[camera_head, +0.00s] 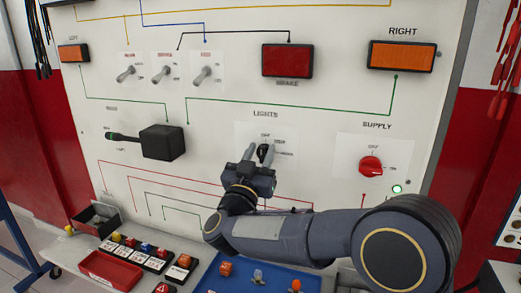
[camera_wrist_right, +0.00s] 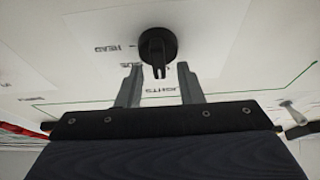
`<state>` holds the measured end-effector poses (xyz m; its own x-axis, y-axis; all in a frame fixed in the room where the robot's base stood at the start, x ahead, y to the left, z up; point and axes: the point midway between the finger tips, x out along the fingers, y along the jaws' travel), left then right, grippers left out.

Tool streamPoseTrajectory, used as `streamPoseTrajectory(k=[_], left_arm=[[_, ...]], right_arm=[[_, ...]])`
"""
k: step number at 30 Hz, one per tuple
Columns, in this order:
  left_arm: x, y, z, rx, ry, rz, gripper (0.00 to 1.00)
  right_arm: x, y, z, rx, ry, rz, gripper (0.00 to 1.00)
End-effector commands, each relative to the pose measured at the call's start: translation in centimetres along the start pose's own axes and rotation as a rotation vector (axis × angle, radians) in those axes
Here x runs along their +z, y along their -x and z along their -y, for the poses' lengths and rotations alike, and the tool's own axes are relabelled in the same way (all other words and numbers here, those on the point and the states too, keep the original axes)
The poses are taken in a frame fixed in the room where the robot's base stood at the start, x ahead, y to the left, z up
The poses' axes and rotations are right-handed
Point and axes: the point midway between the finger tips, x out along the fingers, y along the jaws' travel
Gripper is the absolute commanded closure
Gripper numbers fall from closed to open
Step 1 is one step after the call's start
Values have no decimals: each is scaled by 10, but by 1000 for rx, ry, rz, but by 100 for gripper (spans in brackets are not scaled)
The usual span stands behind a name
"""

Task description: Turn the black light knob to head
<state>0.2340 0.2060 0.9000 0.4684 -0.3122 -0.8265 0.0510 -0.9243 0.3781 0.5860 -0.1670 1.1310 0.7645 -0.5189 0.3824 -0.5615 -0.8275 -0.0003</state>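The black light knob (camera_head: 264,149) sits on a white plate under the word LIGHTS on the panel. It also shows in the right wrist view (camera_wrist_right: 157,46), where its grip ridge points toward the LIGHTS lettering and the HEAD mark lies to its left. My right gripper (camera_head: 258,151) is at the knob, partly covering its plate in the head view. In the wrist view its two fingers (camera_wrist_right: 158,72) are apart, on either side of the ridge's end, with gaps visible. I cannot tell how deep they reach. My left gripper is not in view.
A red supply knob (camera_head: 370,166) is right of the light knob, with a lit green lamp (camera_head: 397,189) below. A black box with a lever (camera_head: 161,142) is to the left. Toggle switches and a red brake lamp (camera_head: 288,60) are above. A blue tray (camera_head: 222,284) is below.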

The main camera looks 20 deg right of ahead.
Motion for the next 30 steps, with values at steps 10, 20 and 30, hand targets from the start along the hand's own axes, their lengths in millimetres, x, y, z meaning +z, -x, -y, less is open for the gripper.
streamPoseTrajectory(k=[10,20,30], left_arm=[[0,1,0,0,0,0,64],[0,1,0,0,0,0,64],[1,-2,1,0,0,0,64]], right_arm=[[0,-9,0,-2,0,0,66],[1,-8,0,-2,1,2,100],[6,-7,0,3,-10,9,100]])
